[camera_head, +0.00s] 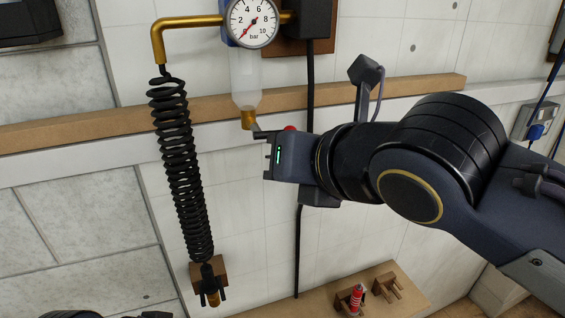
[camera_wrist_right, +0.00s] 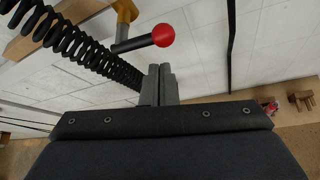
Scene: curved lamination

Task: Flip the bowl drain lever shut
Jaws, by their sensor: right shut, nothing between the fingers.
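The clear bowl (camera_head: 246,78) hangs under the gauge, with a brass drain fitting (camera_head: 248,119) at its bottom. In the right wrist view a dark drain lever (camera_wrist_right: 132,44) sticks out sideways from the brass fitting (camera_wrist_right: 125,12) and ends in a red ball knob (camera_wrist_right: 163,35). In the head view the red knob (camera_head: 290,128) peeks out above my right gripper (camera_head: 264,142). My right gripper is shut and empty; in its wrist view the fingertips (camera_wrist_right: 160,68) are just below the knob, with a visible gap between. My left gripper is not seen.
A black coiled hose (camera_head: 180,165) hangs left of the bowl. A pressure gauge (camera_head: 251,22) is above it. A black cable (camera_head: 311,85) runs down the wall behind my right gripper. A wooden rail (camera_head: 110,113) crosses the wall. A shelf below holds a small red bottle (camera_head: 356,298).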

